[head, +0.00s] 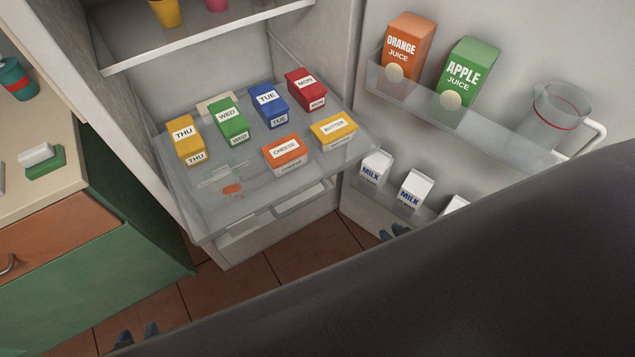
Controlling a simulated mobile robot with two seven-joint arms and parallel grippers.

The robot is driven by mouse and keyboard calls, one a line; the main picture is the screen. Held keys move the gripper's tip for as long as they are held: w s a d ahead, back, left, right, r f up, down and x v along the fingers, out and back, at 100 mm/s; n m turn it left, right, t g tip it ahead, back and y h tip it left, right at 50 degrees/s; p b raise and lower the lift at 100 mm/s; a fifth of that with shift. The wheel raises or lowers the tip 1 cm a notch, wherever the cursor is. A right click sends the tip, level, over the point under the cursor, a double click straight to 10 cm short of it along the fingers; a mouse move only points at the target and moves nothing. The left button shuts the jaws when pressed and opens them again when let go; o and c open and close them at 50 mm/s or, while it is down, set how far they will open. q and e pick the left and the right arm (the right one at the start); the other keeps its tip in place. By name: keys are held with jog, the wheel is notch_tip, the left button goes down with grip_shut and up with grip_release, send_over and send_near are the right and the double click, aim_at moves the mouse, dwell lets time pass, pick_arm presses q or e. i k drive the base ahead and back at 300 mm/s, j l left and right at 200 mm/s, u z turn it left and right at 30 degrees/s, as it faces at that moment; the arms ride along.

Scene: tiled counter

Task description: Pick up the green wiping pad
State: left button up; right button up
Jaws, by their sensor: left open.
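The green wiping pad (46,164) lies on the counter top at the left, close to the counter's right edge. A white block (36,154) sits against its upper left side and covers part of it; I cannot tell if they are joined. My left gripper (137,334) shows only its fingertips at the bottom left, apart and empty, over the tiled floor and well below and right of the pad. My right gripper (394,232) shows only its dark fingertips, near the milk cartons in the fridge door; its opening is unclear.
The counter (62,190) has an orange drawer front (60,238) and a teal container (14,80). The open fridge's glass shelf (210,215) holds labelled boxes and juts out right of the counter. Milk cartons (414,190) stand in the door. A dark shape covers the lower right.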

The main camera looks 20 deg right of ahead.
aim_at(42, 160)
jog(key=l+z, duration=0.2)
jog(key=u, duration=1.25)
